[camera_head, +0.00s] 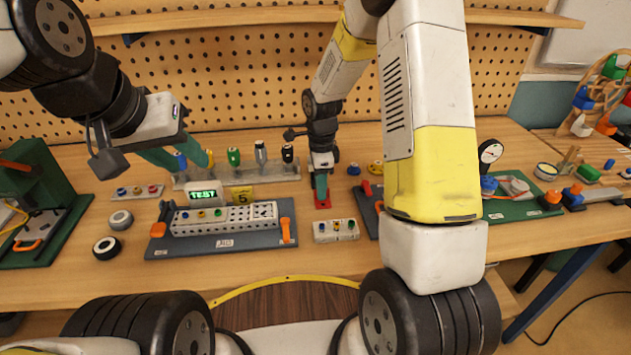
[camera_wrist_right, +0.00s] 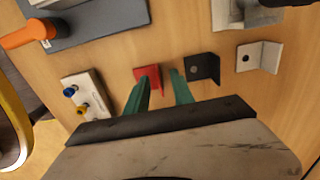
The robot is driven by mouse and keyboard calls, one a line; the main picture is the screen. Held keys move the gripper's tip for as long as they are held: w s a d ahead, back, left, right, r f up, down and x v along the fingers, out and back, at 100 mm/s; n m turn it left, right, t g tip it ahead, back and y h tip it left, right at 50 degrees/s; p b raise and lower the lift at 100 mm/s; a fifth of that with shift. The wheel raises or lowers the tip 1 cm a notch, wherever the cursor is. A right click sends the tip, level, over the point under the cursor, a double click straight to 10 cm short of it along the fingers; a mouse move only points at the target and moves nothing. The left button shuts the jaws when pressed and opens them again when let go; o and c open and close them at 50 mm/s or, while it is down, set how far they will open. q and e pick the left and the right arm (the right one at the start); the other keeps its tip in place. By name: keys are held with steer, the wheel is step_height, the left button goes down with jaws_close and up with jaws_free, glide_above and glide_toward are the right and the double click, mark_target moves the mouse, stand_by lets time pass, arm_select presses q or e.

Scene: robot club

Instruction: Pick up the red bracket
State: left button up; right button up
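The red bracket (camera_head: 322,204) is on the wooden table, in the middle of the head view. It also shows in the right wrist view (camera_wrist_right: 148,73), partly hidden by one green finger. My right gripper (camera_head: 321,183) points down right over it. In the right wrist view, my right gripper's fingers (camera_wrist_right: 162,78) stand apart, with the bracket at the left finger's tip; I cannot tell whether they touch. My left gripper (camera_head: 180,157) is raised at the left, its green fingers apart and empty.
A black bracket (camera_wrist_right: 203,67) lies just right of the right finger, with a grey bracket (camera_wrist_right: 258,57) beyond. A small white block with knobs (camera_head: 336,231) stands in front. A grey jig board (camera_head: 220,243) is to the left. A tool rack (camera_head: 240,175) is behind.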

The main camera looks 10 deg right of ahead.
steer(key=shift+f, duration=0.6)
jaws_close()
stand_by(1.0)
